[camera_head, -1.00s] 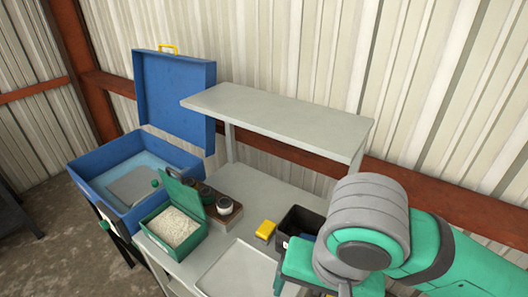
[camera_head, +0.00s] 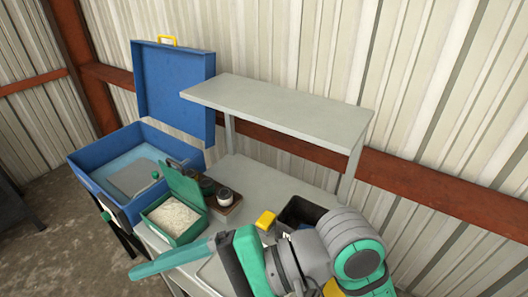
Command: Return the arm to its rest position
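My arm crosses the lower right of the head view, in grey and green. My gripper (camera_head: 234,264) is low in the middle, over the front of the grey bench (camera_head: 265,188), turned to the left. A long flat teal piece (camera_head: 168,260) runs left from it; I cannot tell whether this is a finger or something held. The fingertips do not show clearly, so its opening cannot be read.
A blue case (camera_head: 175,95) stands open at the left. A green box (camera_head: 172,220) of pale grains, a block with jars (camera_head: 225,198), a yellow item (camera_head: 265,220) and a black bin (camera_head: 300,212) are on the bench. A raised shelf (camera_head: 280,108) spans above.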

